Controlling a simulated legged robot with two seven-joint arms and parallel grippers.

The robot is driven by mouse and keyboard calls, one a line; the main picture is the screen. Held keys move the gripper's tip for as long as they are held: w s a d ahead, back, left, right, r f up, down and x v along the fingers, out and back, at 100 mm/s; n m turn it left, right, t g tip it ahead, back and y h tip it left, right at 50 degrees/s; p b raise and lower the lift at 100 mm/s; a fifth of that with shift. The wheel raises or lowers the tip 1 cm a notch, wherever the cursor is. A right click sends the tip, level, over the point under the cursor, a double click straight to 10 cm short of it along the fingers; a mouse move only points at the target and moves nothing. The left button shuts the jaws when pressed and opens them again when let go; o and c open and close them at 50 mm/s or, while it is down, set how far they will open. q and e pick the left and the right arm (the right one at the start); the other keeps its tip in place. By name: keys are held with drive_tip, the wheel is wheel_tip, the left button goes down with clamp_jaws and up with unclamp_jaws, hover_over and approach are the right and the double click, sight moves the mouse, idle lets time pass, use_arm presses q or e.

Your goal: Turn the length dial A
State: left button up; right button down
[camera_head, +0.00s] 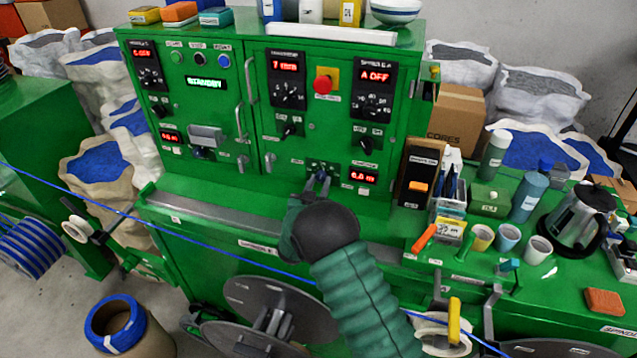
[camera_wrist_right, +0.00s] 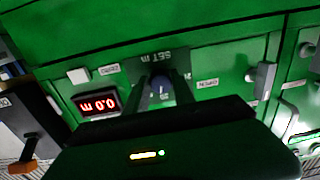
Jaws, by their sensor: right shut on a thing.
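A small dark blue dial knob (camera_wrist_right: 161,88) sits under a "SET m" label on the green cabinet front (camera_head: 215,110). My right gripper (camera_head: 319,184) reaches up to the lower middle of the cabinet. In the right wrist view my right gripper (camera_wrist_right: 162,86) has its two fingers on either side of the knob, shut on it. A red display (camera_wrist_right: 98,104) beside the knob reads 0.0 m, upside down in that view. The same display (camera_head: 363,178) is right of the gripper in the head view. My left gripper is not in view.
A blue cable (camera_head: 180,232) runs across the front below the cabinet. Other dials, such as the one under "7 mm" (camera_head: 288,95), are on the panels. Cups (camera_head: 508,238), bottles and a kettle (camera_head: 580,222) crowd the bench at right.

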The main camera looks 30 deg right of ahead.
drive_tip(key=n, duration=0.2)
drive_tip(key=n+p, duration=0.1)
drive_tip(key=n, duration=0.2)
drive_tip(key=shift+r+n+p, duration=0.3)
drive_tip(key=n+p, duration=0.1)
drive_tip(key=n, duration=0.3)
drive_tip(key=shift+g, duration=0.3)
drive_tip(key=shift+n, duration=0.4)
drive_tip(key=c, duration=1.5)
unclamp_jaws()
drive_tip(key=o, duration=0.4)
drive_tip(key=shift+w+a+f, duration=0.1)
drive_tip(key=shift+f, duration=0.05)
drive_tip(key=shift+o, duration=0.2)
